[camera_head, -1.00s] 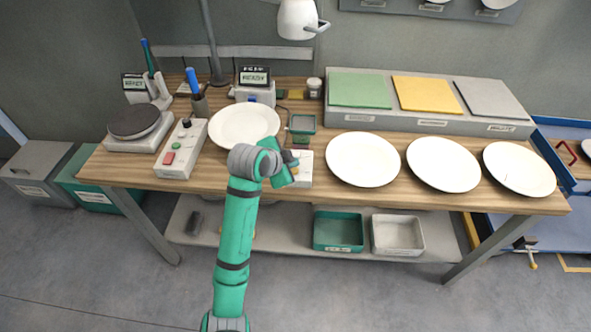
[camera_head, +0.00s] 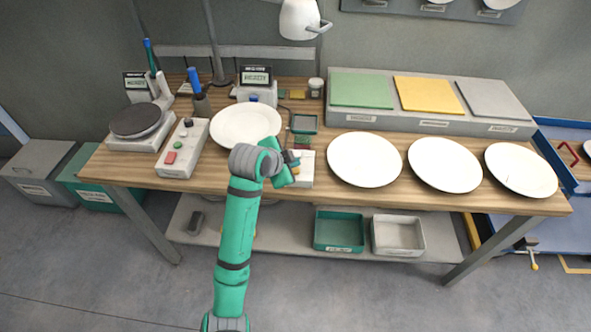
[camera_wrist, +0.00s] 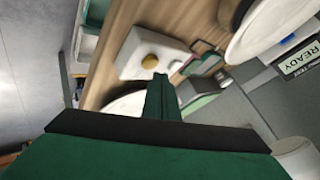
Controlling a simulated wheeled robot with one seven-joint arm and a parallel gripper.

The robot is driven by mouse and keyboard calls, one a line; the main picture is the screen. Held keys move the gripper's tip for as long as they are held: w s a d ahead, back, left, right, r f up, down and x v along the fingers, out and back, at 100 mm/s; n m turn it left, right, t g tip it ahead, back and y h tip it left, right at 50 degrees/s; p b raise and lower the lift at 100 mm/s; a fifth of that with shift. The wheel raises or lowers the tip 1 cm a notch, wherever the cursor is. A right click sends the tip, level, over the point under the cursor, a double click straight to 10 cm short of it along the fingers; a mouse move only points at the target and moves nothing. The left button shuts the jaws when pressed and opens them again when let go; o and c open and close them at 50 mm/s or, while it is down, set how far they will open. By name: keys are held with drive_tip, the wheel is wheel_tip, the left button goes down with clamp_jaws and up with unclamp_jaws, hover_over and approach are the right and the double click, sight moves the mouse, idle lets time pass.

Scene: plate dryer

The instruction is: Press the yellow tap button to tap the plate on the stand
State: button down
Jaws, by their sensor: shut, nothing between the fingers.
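The yellow button (camera_wrist: 151,60) sits on a white box (camera_wrist: 140,45) in the wrist view. In the head view the white box (camera_head: 306,172) stands near the front edge of the table, partly behind my arm, and its button is not clear there. My gripper (camera_wrist: 158,80) is shut and empty, with its fingertips close to the button in the picture; I cannot tell whether they touch. My gripper in the head view (camera_head: 292,163) is over the box. A white plate (camera_head: 246,124) rests on the stand just left of and behind it; the stand is mostly hidden.
Three white plates lie to the right, the nearest plate (camera_head: 364,159) close to my gripper. A control box (camera_head: 182,148) with a red button and a dark round turntable (camera_head: 135,121) are at left. A display (camera_head: 256,77) stands behind the plate.

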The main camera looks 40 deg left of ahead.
drive_tip(key=shift+f, duration=0.2)
idle(0.6)
drive_tip(key=shift+f, duration=0.2)
drive_tip(key=shift+s+a, duration=0.15)
drive_tip(key=shift+f, duration=0.5)
idle(0.7)
idle(0.3)
drive_tip(key=shift+w+r, duration=0.2)
drive_tip(key=shift+r, duration=0.7)
